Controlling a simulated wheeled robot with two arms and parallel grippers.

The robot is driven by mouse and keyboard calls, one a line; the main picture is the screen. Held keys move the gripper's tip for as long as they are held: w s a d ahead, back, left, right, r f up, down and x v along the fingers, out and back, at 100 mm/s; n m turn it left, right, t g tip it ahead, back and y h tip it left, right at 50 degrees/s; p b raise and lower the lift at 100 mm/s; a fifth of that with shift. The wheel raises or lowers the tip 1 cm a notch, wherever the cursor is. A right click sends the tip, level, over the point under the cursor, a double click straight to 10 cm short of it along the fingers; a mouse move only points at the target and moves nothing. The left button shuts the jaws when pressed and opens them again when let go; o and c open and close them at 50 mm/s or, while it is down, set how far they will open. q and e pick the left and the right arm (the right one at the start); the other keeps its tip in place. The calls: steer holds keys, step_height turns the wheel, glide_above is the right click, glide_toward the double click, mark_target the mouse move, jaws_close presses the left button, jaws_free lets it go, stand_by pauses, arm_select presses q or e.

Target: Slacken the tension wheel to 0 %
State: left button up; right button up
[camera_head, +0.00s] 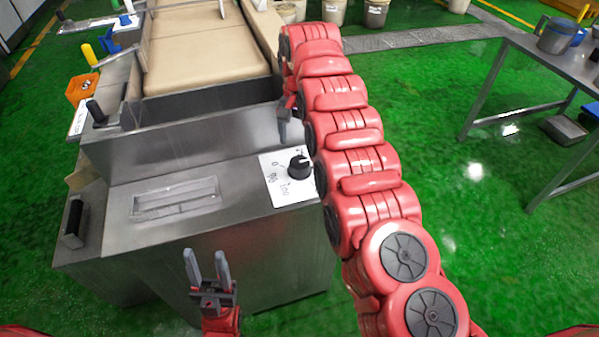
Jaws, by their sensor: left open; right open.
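A black round knob (299,166) sits on a white dial plate (277,189) at the right end of the steel machine's sloped front. The plate carries marks, among them a 0 at the upper left and a 100 at the bottom; which mark the knob points at is too small to tell. I cannot tell whether this knob is the tension wheel. My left gripper (207,265) is open and empty, in front of the machine, left of and below the knob. My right gripper (286,118) is open behind and above the knob, apart from it and partly hidden by my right arm.
The steel machine (150,240) has a beige belt (205,45), a recessed slot (175,199) and black handles (96,111) at its left. An orange box (82,89) stands at the left. A steel table (565,70) stands at the right, with open green floor before it.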

mark_target(300, 162)
step_height(300, 162, down, 8)
steer(key=shift+p, duration=0.5)
steer(key=shift+c, duration=0.3)
steer(key=c, duration=1.3)
steer(key=shift+o, duration=0.2)
